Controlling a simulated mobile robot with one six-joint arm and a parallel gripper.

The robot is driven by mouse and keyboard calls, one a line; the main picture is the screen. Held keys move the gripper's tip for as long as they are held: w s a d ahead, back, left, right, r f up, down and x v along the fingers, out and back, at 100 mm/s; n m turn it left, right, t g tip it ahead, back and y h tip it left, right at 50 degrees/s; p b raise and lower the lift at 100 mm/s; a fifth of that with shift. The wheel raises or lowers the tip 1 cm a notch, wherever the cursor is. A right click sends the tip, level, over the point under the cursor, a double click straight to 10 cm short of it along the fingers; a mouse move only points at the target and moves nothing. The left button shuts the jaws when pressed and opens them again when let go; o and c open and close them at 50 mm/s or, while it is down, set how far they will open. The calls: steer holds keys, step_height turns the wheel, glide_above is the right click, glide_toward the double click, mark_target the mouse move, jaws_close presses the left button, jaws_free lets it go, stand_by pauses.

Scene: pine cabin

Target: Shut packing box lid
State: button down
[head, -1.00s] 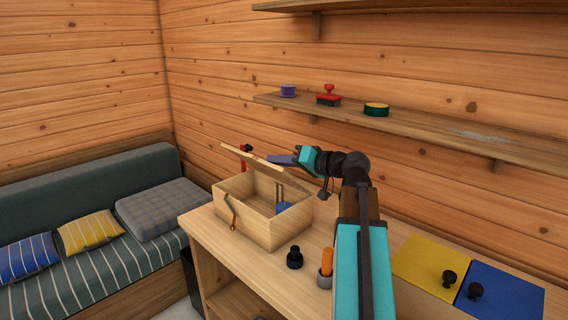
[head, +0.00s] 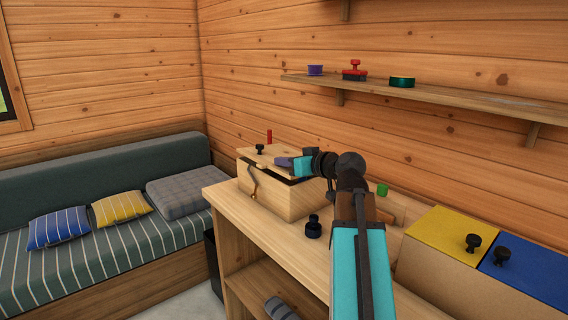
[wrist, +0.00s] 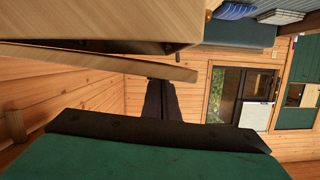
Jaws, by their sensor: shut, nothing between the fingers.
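The wooden packing box (head: 287,199) stands at the left end of the bench in the head view. Its lid (head: 272,154), with a black knob, is low over the box and almost level, with a dark gap under its edge. In the wrist view the lid (wrist: 95,61) is a thin board, apart from the box wall (wrist: 100,20). My gripper (head: 285,163) is shut and empty at the lid's right side; its dark fingers show in the wrist view (wrist: 160,100). I cannot tell whether they touch the lid. The box's inside is mostly hidden.
A black knobbed piece (head: 313,227) stands in front of the box. Yellow (head: 440,234) and blue (head: 515,265) lidded boxes stand at the right. A wall shelf (head: 430,98) with small items hangs above. A cushioned bench (head: 100,245) is at the left.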

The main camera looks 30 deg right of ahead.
steer(key=shift+f+b, duration=0.6)
steer(key=shift+f, duration=0.45)
steer(key=shift+s+a, duration=0.1)
steer(key=shift+f, duration=0.2)
steer(key=shift+r, duration=0.1)
steer(key=shift+r, duration=0.45)
steer(key=r+p, duration=0.1)
steer(key=r, duration=0.1)
steer(key=r+p, duration=0.1)
steer(key=shift+s+r, duration=0.2)
steer(key=shift+r, duration=0.15)
steer(key=v, duration=0.9)
steer(key=shift+s, duration=0.3)
steer(key=shift+p, duration=0.3)
